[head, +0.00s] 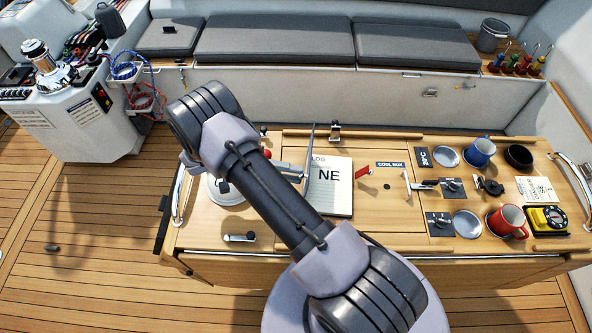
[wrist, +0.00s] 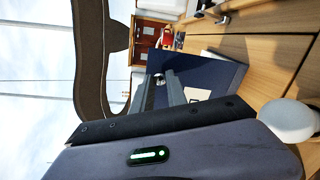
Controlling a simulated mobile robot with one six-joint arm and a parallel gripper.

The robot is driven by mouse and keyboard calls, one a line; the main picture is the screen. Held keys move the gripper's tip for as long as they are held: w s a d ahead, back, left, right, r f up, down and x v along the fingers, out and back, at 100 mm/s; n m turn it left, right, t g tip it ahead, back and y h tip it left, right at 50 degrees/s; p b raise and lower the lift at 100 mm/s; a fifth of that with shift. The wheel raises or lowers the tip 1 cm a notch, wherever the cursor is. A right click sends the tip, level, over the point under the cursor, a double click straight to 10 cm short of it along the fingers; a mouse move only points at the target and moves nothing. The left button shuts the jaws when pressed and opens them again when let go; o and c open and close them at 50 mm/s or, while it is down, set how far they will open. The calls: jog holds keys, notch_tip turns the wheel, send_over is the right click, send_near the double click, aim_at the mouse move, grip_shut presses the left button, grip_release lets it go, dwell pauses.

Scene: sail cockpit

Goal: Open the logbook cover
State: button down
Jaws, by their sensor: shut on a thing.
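The logbook (head: 336,200) lies on the wooden table, with a white page showing the letters NE. Its cover (head: 309,160) stands up nearly edge-on along the left side of the page, so it is partly open. In the wrist view the dark blue cover (wrist: 222,76) with a pale label fills the space beyond my fingers. My gripper (wrist: 160,84) is shut on the cover.
Right of the logbook are a small red flag (head: 363,173), a blue mug (head: 480,152), a red mug (head: 506,221) and a yellow instrument (head: 546,219). A metal latch (head: 239,237) lies at the table's front left. Grey cushions (head: 275,43) line the bench behind.

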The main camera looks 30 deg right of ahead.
jog(key=shift+w+a+f+g, duration=0.1)
jog(key=shift+w+a+g, duration=0.05)
jog(key=shift+a+g, duration=0.15)
jog(key=shift+h, duration=0.3)
jog(key=c, duration=1.3)
grip_release()
jog(key=shift+v, duration=3.75)
jog(key=shift+w, duration=0.1)
